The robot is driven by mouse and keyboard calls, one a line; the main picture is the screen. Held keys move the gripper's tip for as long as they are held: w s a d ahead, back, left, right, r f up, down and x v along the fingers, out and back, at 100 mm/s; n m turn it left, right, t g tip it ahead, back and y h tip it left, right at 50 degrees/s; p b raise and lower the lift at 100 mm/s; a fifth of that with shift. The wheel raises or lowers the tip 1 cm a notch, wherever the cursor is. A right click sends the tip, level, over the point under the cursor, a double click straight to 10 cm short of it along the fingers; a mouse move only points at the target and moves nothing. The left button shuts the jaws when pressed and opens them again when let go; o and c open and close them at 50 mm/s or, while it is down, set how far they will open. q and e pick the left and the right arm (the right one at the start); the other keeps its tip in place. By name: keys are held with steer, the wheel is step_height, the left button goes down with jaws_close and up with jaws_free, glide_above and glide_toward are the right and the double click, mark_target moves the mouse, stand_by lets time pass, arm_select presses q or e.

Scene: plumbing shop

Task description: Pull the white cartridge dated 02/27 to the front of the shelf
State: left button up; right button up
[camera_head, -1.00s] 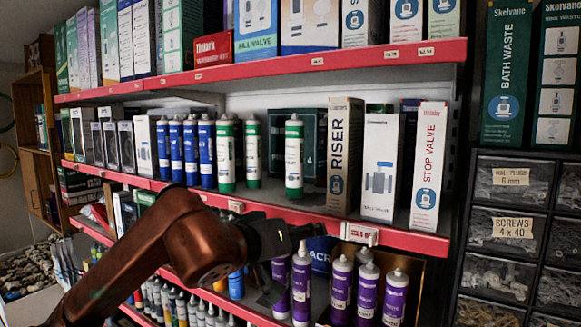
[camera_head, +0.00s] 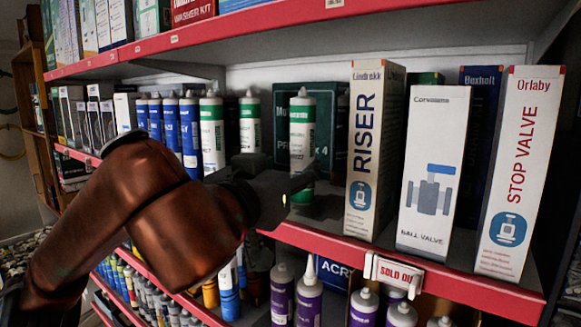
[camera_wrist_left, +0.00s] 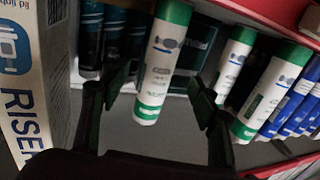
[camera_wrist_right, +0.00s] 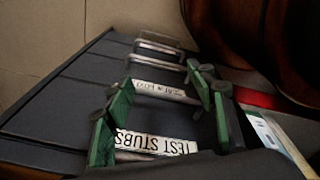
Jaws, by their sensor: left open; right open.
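Three white cartridges with green ends stand on the middle shelf; I cannot read dates on them. One (camera_head: 302,133) is next to the RISER box; the other two, one farther left (camera_head: 212,130) and one set back (camera_head: 250,122), stand beside blue cartridges. My left gripper (camera_head: 298,183) is open in front of the cartridge by the RISER box, at its lower part. In the left wrist view that cartridge (camera_wrist_left: 163,65) appears between the spread fingers (camera_wrist_left: 160,88), with no clear contact. My right gripper (camera_wrist_right: 160,98) is open and empty, away from the shelf, and shows only in its wrist view.
The RISER box (camera_head: 373,150) stands close right of the cartridge, then the ball valve box (camera_head: 433,165) and the STOP VALVE box (camera_head: 518,175). A green box (camera_head: 320,112) is behind. The red shelf edge (camera_head: 335,245) runs below. Labelled drawers (camera_wrist_right: 158,143) face my right gripper.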

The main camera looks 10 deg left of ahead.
mark_target(299, 160)
arm_select(q)
steer(key=shift+d+r, duration=0.1)
steer(key=shift+w+d+f+p, duration=0.1)
steer(key=shift+w+p, duration=0.1)
steer(key=shift+w, duration=0.35)
steer(key=shift+w+f+p, duration=0.1)
steer(key=shift+w+p, duration=0.05)
steer(key=shift+w, duration=0.4)
steer(key=shift+w+f, duration=0.15)
steer(key=shift+w, duration=1.05)
steer(key=shift+w+d+r+p, duration=0.1)
steer(key=shift+w+r+p, duration=0.05)
steer(key=shift+w+p, duration=0.4)
steer(key=shift+w+d+r+p, duration=0.1)
steer(key=shift+w+p, duration=0.35)
steer(key=shift+w, duration=0.4)
steer(key=shift+w+f, duration=0.2)
steer(key=shift+w, duration=0.7)
steer(key=shift+s+r, duration=0.1)
steer(key=shift+s, duration=0.3)
steer(key=shift+c, duration=0.8)
steer(key=shift+w, duration=0.2)
steer(key=c, duration=0.9)
jaws_close()
arm_select(e)
steer(key=shift+s+d+r, duration=0.1)
steer(key=shift+r, duration=1.45)
